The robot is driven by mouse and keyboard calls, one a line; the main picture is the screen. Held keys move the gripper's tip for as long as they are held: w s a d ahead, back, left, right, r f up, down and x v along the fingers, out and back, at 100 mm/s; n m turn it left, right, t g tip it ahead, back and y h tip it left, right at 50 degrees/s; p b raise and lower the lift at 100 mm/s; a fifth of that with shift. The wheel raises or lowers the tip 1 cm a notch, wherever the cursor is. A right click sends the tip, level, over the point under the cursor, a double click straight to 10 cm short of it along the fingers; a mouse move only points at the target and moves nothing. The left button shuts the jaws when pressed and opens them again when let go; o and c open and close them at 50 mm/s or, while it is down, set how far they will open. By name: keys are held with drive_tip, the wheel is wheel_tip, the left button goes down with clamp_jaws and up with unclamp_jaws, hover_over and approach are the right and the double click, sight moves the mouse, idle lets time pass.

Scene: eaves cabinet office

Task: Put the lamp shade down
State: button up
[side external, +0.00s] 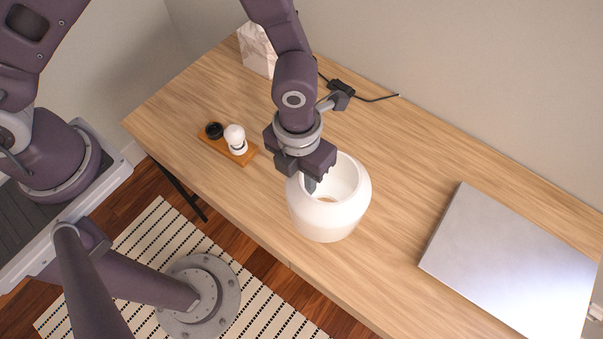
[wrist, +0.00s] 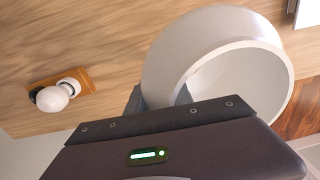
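The lamp shade (side external: 337,214) is a white, rounded, open-topped shell over the front part of the wooden desk. In the wrist view the shade (wrist: 190,50) fills the upper right, its opening facing the camera. My gripper (side external: 311,186) is at the shade's left rim, with one finger showing inside the opening; the other finger is hidden. It appears shut on the rim. In the wrist view my gripper's dark body covers the bottom and hides the grip. I cannot tell whether the shade's underside touches the desk.
A wooden base (side external: 215,143) with a white bulb (side external: 235,136) and a black round part (side external: 214,130) lies left of the shade. A silver laptop (side external: 510,262) lies at right. A marbled white block (side external: 256,48) and black cord (side external: 375,98) are at the back. Desk between shade and laptop is clear.

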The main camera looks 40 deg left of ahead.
drive_tip(key=o, duration=0.4)
drive_tip(key=shift+c, duration=0.2)
drive_tip(key=r, duration=1.2)
drive_tip(key=shift+a+r, duration=0.2)
drive_tip(key=shift+a, duration=0.05)
drive_tip(key=shift+w+a+r, duration=0.1)
drive_tip(key=shift+a+r, duration=0.15)
drive_tip(key=a+r+n+t, duration=0.3)
drive_tip(key=a+r+n, duration=0.8)
drive_tip(key=n, duration=0.3)
drive_tip(key=s+a+r+n+t, duration=0.1)
drive_tip(key=s+a+r+n, duration=0.2)
drive_tip(key=n, duration=0.8)
drive_tip(key=s+a+r+n+t, duration=0.1)
drive_tip(key=s+a+r+n, duration=0.2)
drive_tip(key=s+a+n, duration=0.4)
drive_tip(key=s+n, duration=0.1)
drive_tip(key=n, duration=0.3)
drive_tip(key=shift+s+t, duration=0.15)
drive_tip(key=shift+t, duration=0.15)
